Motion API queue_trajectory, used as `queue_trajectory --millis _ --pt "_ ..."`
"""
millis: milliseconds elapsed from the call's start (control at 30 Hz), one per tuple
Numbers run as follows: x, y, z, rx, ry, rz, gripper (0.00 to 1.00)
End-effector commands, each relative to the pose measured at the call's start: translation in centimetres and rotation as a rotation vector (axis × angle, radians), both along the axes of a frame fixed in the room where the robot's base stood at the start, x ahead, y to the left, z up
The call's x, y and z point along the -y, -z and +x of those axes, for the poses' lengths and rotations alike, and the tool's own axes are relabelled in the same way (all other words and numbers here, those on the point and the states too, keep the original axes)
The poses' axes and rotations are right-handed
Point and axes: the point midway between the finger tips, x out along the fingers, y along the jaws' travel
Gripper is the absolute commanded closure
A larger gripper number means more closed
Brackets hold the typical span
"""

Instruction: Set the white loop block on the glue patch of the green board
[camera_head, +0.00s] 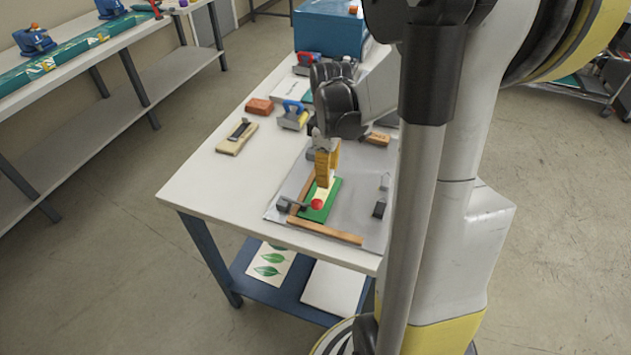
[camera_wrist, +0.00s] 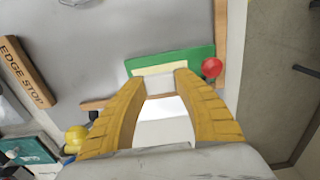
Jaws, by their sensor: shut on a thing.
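The green board (camera_head: 313,214) lies on a grey plate on the white table, with a pale yellow glue patch (camera_head: 325,198) on its top. In the wrist view the green board (camera_wrist: 198,57) and a strip of the glue patch (camera_wrist: 150,70) show just beyond my fingertips. My gripper (camera_head: 323,182) points down over the patch with its yellow fingers. In the wrist view my gripper (camera_wrist: 160,80) is shut on the white loop block (camera_wrist: 165,110), which sits between the fingers. Whether the block touches the patch I cannot tell.
A red ball knob (camera_head: 316,203) on a dark clamp stands at the board's near edge, close to my fingers. Wooden bars (camera_head: 325,232) border the board area; one bar (camera_wrist: 28,70) reads EDGE STOP. A blue-handled tool (camera_head: 293,115) and a blue box (camera_head: 328,28) stand farther back.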

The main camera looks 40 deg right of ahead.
Motion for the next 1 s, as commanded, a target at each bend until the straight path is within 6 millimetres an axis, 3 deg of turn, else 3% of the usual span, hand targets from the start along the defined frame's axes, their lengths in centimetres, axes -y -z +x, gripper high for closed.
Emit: queue_trajectory --millis 167,433,800,833,900,1000 --pt "-0.2 0.9 1.0 0.000 0.000 0.000 0.89" --pt "-0.2 4.7 0.9 0.000 0.001 0.000 0.89" --pt "-0.2 5.0 0.9 0.000 0.001 0.000 0.89" --pt "-0.2 5.0 0.9 0.000 0.001 0.000 0.61" --pt "-0.2 4.9 0.9 0.000 0.001 0.000 0.44" --pt "-0.2 4.9 0.9 0.000 0.001 0.000 0.44"
